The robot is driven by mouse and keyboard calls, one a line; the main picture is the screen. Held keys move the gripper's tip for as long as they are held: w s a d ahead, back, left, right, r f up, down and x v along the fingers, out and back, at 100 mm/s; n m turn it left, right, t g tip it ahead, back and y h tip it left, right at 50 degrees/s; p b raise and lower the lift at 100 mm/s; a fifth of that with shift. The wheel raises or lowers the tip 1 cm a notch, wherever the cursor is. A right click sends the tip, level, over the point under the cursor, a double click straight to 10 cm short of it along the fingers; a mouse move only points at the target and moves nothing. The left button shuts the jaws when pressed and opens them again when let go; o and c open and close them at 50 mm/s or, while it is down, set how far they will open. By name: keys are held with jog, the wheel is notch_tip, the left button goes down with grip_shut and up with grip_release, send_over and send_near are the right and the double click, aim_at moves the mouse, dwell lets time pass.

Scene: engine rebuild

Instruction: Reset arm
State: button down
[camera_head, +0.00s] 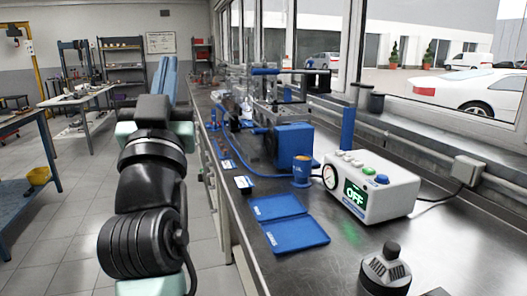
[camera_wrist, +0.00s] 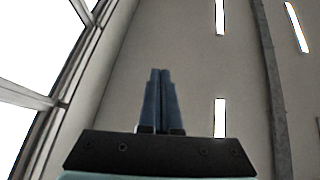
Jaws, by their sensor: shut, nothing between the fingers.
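My gripper (camera_head: 169,80) points upward to the left of the workbench in the head view, with its blue fingers raised. In the wrist view, the two blue fingers of my gripper (camera_wrist: 160,72) lie close together with nothing between them. Behind them the wrist view shows the ceiling with its light strips (camera_wrist: 220,117) and a window at the left. My black and pale green arm is in the left foreground of the head view, apart from the bench.
The metal workbench (camera_head: 345,250) runs along the windows. On it are a white control box (camera_head: 385,190) reading OFF, blue trays (camera_head: 298,235), a black knob-like part (camera_head: 385,272) and a blue machine (camera_head: 290,145). A blue table (camera_head: 25,180) stands left. Floor between is clear.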

jog(key=s+d+r+t+h, duration=0.1)
jog(key=s+d+r+h, duration=0.15)
jog(key=s+d, duration=0.6)
jog(key=s+d+r+t+h, duration=0.1)
jog(key=s+d+r, duration=0.3)
jog(key=s, duration=0.7)
notch_tip(320, 180, up, 15)
jog(key=w+p, duration=0.1)
jog(key=p, duration=1.5)
jog(key=shift+d+m+p, duration=0.2)
jog(key=shift+m+p, duration=0.1)
jog(key=shift+m, duration=0.1)
